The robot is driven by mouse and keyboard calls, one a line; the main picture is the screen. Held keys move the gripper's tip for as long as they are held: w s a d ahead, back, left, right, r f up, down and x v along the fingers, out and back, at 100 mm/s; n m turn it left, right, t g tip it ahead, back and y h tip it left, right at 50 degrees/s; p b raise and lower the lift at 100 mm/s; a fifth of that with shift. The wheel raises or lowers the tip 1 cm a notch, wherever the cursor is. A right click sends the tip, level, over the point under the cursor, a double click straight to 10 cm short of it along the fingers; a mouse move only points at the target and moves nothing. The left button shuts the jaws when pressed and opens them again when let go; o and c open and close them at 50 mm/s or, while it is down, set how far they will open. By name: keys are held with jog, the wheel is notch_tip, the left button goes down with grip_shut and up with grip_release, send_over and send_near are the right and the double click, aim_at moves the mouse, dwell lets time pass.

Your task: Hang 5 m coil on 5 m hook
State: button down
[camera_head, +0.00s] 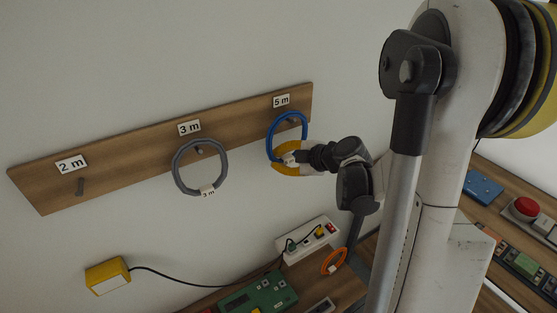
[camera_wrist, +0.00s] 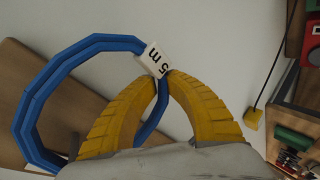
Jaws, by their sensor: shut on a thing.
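The blue coil (camera_head: 270,133) with a white "5 m" tag is at the right end of the wooden hook board (camera_head: 140,168). Its upper part overlaps the 5 m hook (camera_head: 291,120), under the "5 m" label (camera_head: 281,100). I cannot tell whether the hook bears it. My gripper (camera_head: 288,158), with yellow fingers, is shut on the coil's lower part at the tag. In the wrist view the blue coil (camera_wrist: 22,115) passes between the fingertips (camera_wrist: 164,78), with the tag (camera_wrist: 153,58) right there.
A grey 3 m coil (camera_head: 177,170) hangs on the 3 m hook. The 2 m hook (camera_head: 80,186) is empty. Below are an orange coil (camera_head: 326,264), a white power strip (camera_head: 308,240), a green device (camera_head: 258,297) and a yellow box (camera_head: 108,276) with a black cable.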

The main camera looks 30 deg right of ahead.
dwell(0.4)
jog(key=c, duration=1.4)
grip_release()
jog(key=v, duration=1.2)
jog(key=shift+f+b, duration=3.15)
jog(key=shift+f, duration=0.45)
jog(key=shift+s+d+p, duration=0.2)
jog(key=shift+s+p, duration=0.3)
jog(key=shift+s, duration=5.55)
